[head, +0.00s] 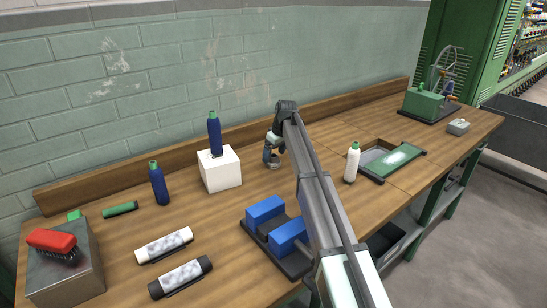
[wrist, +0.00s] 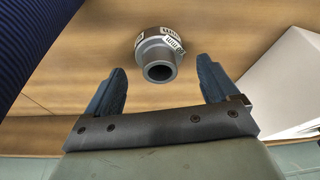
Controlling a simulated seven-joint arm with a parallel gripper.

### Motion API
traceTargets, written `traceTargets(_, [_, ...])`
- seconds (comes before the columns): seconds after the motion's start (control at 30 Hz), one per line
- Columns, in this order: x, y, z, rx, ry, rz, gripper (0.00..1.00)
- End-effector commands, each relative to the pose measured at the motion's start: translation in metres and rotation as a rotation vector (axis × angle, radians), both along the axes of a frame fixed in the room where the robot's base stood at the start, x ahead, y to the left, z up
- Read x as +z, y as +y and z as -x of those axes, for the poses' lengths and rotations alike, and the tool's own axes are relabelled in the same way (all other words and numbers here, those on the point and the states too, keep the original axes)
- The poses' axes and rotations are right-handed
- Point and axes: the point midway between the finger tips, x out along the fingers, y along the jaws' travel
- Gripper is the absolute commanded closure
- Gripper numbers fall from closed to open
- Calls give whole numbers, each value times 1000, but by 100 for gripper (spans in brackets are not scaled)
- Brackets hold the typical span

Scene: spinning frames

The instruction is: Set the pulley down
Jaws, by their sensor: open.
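The pulley (wrist: 158,56) is a grey stepped cylinder with a dark hole in its end and a white printed label on its rim. In the wrist view it is on the wooden bench, beyond the fingertips and roughly centred between them. My gripper (wrist: 160,82) is open, with a dark finger on either side and nothing between them. In the head view my gripper (head: 271,152) is low over the bench, right of the white block (head: 220,170). The pulley (head: 274,164) shows there only as a small grey shape by the fingers, partly hidden.
A blue bottle (head: 214,134) stands on the white block and another blue bottle (head: 158,184) stands left of it. A blue-jawed vise (head: 264,210) is in front. A white bottle (head: 352,162) and a green-framed tray (head: 404,155) are to the right. Bare bench lies between.

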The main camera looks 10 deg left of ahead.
Motion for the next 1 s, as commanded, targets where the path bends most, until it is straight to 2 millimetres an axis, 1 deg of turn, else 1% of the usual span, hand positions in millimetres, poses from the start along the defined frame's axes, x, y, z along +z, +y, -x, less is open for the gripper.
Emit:
traceTargets(0.03, [11, -2, 2, 0, -2, -1, 12])
traceTargets(0.3, [59, -14, 9, 0, -2, -1, 12])
traceTargets(0.5, [84, -19, 13, 0, -1, -1, 12])
traceTargets(0.7, [94, -22, 15, 0, 0, 0, 12])
traceTargets(1.0, [95, -22, 15, 0, 0, 0, 12])
